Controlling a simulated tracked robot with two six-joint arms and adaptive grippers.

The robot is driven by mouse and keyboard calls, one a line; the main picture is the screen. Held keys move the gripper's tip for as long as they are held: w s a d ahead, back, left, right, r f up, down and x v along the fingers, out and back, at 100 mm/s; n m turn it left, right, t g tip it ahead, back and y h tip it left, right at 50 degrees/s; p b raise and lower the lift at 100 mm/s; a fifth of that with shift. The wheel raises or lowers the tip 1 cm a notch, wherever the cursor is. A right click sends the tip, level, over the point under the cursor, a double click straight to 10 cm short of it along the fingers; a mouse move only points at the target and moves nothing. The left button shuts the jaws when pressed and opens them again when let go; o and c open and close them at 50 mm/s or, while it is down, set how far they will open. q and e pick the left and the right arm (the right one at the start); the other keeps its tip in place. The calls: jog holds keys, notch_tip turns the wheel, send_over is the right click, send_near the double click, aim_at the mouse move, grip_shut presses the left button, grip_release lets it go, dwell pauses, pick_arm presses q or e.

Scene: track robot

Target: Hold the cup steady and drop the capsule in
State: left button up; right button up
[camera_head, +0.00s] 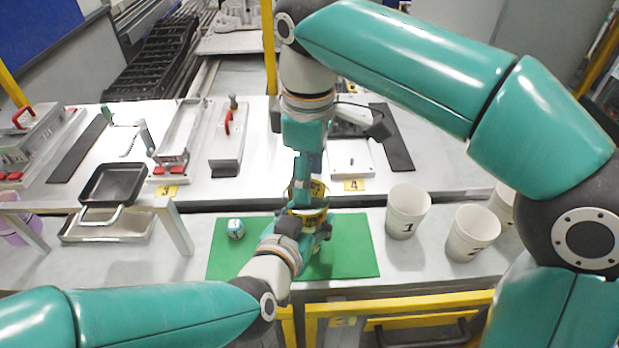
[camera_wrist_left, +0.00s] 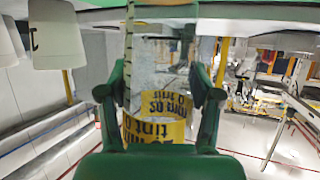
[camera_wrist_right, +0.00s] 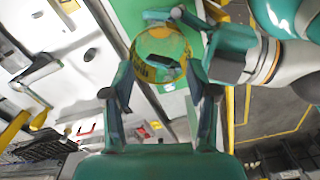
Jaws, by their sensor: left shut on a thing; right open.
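A clear cup with a yellow lettered band (camera_head: 308,232) stands over the green mat, and it fills the middle of the left wrist view (camera_wrist_left: 158,95). My left gripper (camera_head: 312,236) is shut around its sides. My right gripper (camera_head: 304,185) points down just above the cup's mouth; its fingers are spread in the right wrist view (camera_wrist_right: 160,75). That view looks into the cup (camera_wrist_right: 150,42), where a dark shape shows inside; I cannot tell whether it is the capsule. No capsule shows between the right fingers.
A small round white and teal object (camera_head: 236,229) lies on the green mat (camera_head: 350,262), left of the cup. White numbered cups (camera_head: 406,211) stand to the right. A back table (camera_head: 285,180) holds several fixtures.

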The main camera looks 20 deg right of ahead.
jog(key=shift+r, duration=2.4)
pick_arm(q)
jog(key=o, duration=1.4)
jog(key=shift+c, duration=0.2)
jog(key=v, duration=1.2)
